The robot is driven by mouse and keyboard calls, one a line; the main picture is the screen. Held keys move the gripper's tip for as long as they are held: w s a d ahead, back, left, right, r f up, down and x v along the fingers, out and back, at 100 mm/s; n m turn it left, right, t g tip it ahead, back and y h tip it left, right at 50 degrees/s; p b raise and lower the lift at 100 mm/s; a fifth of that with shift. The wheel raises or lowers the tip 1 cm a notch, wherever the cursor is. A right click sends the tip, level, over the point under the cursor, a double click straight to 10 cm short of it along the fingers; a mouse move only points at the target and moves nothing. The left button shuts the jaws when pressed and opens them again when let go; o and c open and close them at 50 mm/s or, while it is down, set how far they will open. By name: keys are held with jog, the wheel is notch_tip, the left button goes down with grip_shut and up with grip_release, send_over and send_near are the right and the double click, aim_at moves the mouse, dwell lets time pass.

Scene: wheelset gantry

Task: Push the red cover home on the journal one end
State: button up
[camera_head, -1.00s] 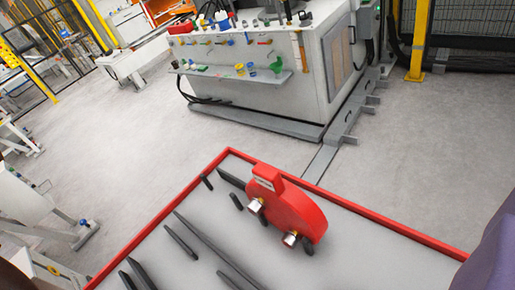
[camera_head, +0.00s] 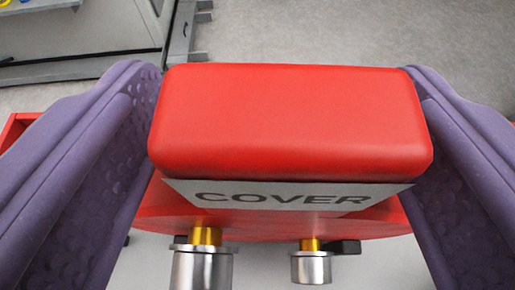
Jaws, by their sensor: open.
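The red cover (camera_head: 290,125) fills the middle of the view, its block-shaped grip toward me and a grey label reading COVER below it. Two metal cylinders with brass-coloured necks, one at left (camera_head: 202,265) and one at right (camera_head: 311,266), stick out below the label. My gripper (camera_head: 283,85) is open, with one purple padded finger on each side of the grip. The fingers lie very close to its sides; I cannot tell whether they touch. The journal is not in view.
A piece of the red-rimmed tray (camera_head: 18,126) shows at the left edge. Grey floor (camera_head: 300,35) lies behind the cover. The base of a grey machine (camera_head: 75,35) stands at the top left. A small dark piece shows beside the right cylinder.

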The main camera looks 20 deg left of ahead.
jog(key=shift+w+a+f, duration=0.15)
jog(key=shift+w+f, duration=0.15)
jog(key=shift+w, duration=0.3)
jog(key=shift+s+f, duration=0.1)
jog(key=shift+s, duration=0.05)
grip_shut()
